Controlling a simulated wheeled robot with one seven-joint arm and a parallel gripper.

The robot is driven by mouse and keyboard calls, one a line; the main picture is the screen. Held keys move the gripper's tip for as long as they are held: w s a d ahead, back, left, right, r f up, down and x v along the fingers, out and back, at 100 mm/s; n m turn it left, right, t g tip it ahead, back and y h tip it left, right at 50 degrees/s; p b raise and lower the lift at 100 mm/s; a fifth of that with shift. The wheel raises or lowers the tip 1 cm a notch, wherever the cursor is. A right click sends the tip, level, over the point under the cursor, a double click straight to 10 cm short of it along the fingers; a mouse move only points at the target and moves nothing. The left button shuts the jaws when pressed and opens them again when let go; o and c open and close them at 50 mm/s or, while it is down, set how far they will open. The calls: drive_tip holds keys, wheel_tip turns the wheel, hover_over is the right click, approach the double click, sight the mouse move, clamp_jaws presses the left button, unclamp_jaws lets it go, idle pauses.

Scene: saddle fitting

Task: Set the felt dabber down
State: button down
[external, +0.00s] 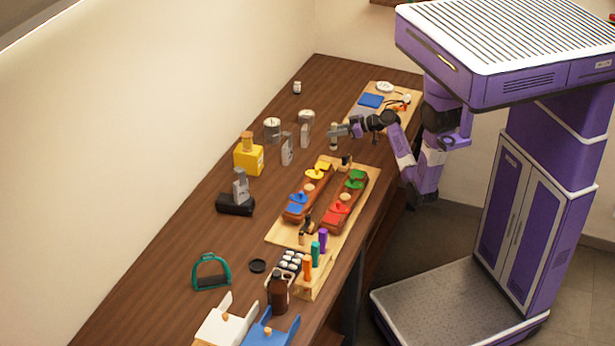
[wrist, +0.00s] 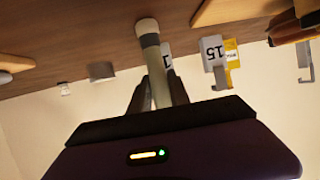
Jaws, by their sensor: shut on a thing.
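The felt dabber is a pale cylinder with a whitish end and a dark band. In the wrist view the dabber (wrist: 153,58) stands between my two dark fingers, its whitish end pointing away from me. My gripper (wrist: 158,90) is shut on it. In the external view my gripper (external: 341,130) reaches over the far part of the wooden table (external: 190,235), with the dabber (external: 334,138) upright at its tip. I cannot tell whether the dabber touches the table. The fingers hide part of its body.
Grey numbered blocks (external: 287,150) and round tins (external: 272,128) stand left of my gripper. A board with brown saddle-like pieces and coloured parts (external: 317,170) lies in front. A board with a blue cloth (external: 371,100) lies behind. Bare table lies between the tins and the wall.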

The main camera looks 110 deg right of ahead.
drive_tip(key=shift+f, duration=0.15)
drive_tip(key=c, duration=1.2)
unclamp_jaws()
drive_tip(key=shift+c, duration=0.2)
drive_tip(key=shift+r, duration=0.3)
drive_tip(key=v, duration=1.2)
drive_tip(key=shift+b, duration=0.45)
drive_tip(key=shift+f, duration=0.1)
